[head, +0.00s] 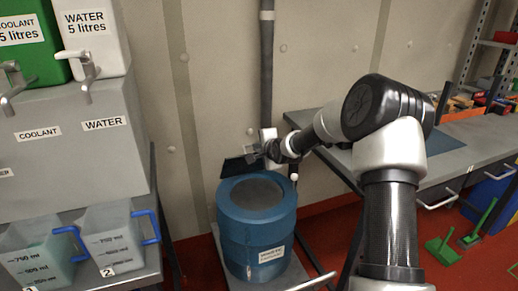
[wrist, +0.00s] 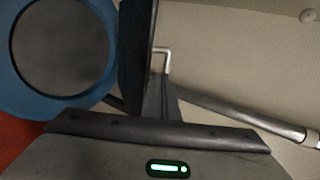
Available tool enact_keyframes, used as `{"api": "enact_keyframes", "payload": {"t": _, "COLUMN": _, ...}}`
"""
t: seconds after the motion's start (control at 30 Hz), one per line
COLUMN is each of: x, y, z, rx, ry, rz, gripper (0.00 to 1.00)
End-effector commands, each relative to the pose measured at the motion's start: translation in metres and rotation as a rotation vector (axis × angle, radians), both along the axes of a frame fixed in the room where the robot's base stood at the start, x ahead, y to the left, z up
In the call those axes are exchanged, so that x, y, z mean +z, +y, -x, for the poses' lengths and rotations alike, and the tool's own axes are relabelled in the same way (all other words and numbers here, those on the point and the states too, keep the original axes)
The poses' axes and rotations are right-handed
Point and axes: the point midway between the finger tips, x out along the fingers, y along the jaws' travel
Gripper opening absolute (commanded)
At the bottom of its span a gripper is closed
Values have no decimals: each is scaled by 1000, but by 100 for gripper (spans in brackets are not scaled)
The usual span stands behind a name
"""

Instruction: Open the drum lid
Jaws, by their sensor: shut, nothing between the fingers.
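The blue drum (head: 257,238) stands at lower centre in the head view, with a white label on its front. Its round dark grey top (head: 255,193) faces up; it also shows at upper left in the wrist view (wrist: 62,45). A dark flat lid (head: 238,164) stands tilted up behind the drum's rim; in the wrist view the lid (wrist: 137,55) is seen nearly edge-on. My gripper (head: 262,151) is behind and above the drum, close by the lid's right end. In the wrist view its fingers (wrist: 161,100) are shut and empty, beside the lid; contact cannot be told.
A grey cabinet (head: 75,130) with water and coolant containers stands left, with jugs (head: 108,238) on a lower shelf. A grey workbench (head: 460,165) is right of my arm. A vertical pipe (head: 266,80) runs down the wall behind the drum. Red floor shows around.

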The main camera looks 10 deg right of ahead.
Motion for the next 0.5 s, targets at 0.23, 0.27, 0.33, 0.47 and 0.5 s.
{"api": "enact_keyframes", "payload": {"t": 0.23, "x": 11, "y": 2, "z": -10, "rx": -1, "ry": 36, "rz": 9, "gripper": 0}}
{"api": "enact_keyframes", "payload": {"t": 0.27, "x": 15, "y": 3, "z": -14, "rx": -3, "ry": 50, "rz": 11, "gripper": 0}}
{"api": "enact_keyframes", "payload": {"t": 0.33, "x": 23, "y": 5, "z": -25, "rx": -3, "ry": 93, "rz": 20, "gripper": 0}}
{"api": "enact_keyframes", "payload": {"t": 0.47, "x": 30, "y": 9, "z": -43, "rx": -1, "ry": 171, "rz": 36, "gripper": 0}}
{"api": "enact_keyframes", "payload": {"t": 0.5, "x": 31, "y": 10, "z": -49, "rx": -2, "ry": 191, "rz": 39, "gripper": 0}}
